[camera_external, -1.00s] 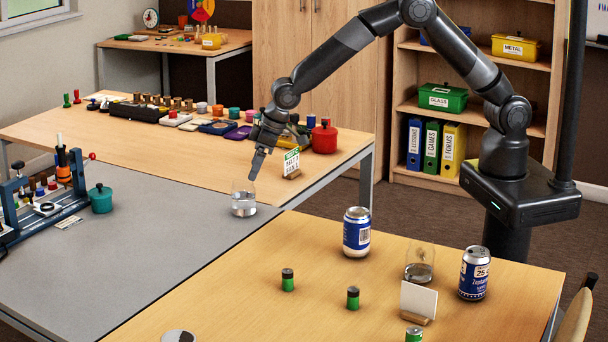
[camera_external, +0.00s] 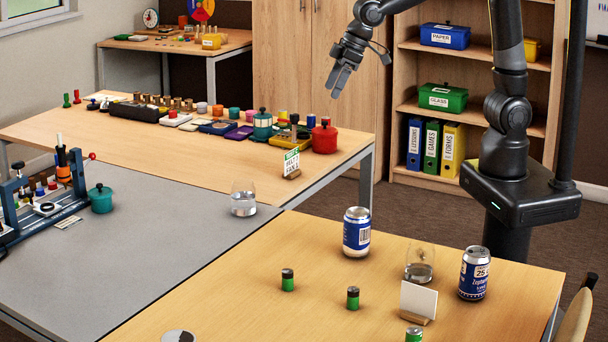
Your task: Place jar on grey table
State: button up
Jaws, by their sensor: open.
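A clear glass jar (camera_external: 243,204) with a clear lower part stands upright on the grey table (camera_external: 165,245), near its right edge. A similar clear glass vessel (camera_external: 419,270) stands on the front wooden table, between two cans. My gripper (camera_external: 338,92) is open and empty, high in the air, up and to the right of the jar and well apart from it. Its fingers point downward and nothing is between them.
Blue-white cans (camera_external: 357,232) (camera_external: 474,274), green batteries (camera_external: 288,280) and a blank card stand (camera_external: 418,302) are on the front wooden table (camera_external: 230,310). A rack (camera_external: 45,200) and teal pot (camera_external: 101,199) stand on the grey table's left. The grey table's middle is clear.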

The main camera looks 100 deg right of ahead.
jog(key=s+a+r+n, duration=0.1)
jog(key=s+a, duration=0.1)
jog(key=s, duration=1.1)
jog(key=s+a+r+n, duration=0.1)
jog(key=s+a, duration=0.1)
jog(key=s, duration=1.1)
jog(key=shift+s+r+t+y, duration=0.3)
jog(key=shift+s+r, duration=0.1)
